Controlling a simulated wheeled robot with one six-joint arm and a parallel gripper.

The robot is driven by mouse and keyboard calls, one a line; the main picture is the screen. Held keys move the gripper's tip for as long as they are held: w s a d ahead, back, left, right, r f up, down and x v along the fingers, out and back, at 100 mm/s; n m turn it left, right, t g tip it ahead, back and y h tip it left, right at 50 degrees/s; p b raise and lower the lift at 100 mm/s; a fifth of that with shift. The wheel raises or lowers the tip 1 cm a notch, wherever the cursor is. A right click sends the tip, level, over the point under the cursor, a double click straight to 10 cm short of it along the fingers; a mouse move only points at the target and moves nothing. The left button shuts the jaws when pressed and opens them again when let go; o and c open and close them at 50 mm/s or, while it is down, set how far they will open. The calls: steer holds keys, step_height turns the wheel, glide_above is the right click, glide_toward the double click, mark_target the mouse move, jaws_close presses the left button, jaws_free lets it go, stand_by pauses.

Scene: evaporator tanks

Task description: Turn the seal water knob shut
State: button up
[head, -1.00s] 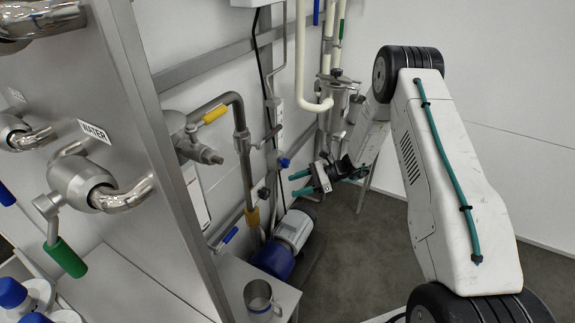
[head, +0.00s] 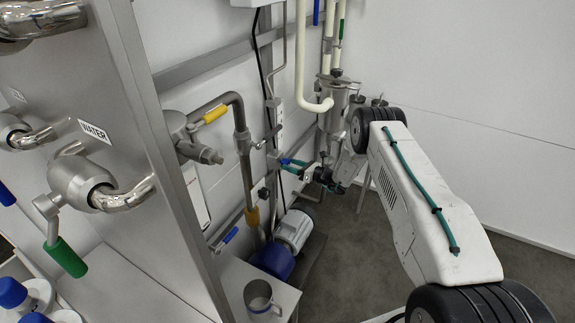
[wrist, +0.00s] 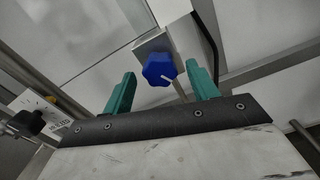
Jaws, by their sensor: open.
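The seal water knob is a blue lobed knob (wrist: 159,68) with a pale mark, on a grey block in the upper middle of the wrist view. It sits between my two teal fingertips in that picture, with room on both sides. The fingers do not appear to touch it; the depth left between them is hard to tell. In the head view my gripper (head: 289,165) is at the pipework on the wall, its teal fingers open and pointing left.
A steel vessel (head: 334,98) hangs behind my arm. The floor at right is clear.

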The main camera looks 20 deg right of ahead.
steer(key=shift+x, duration=1.25)
steer(key=c, duration=1)
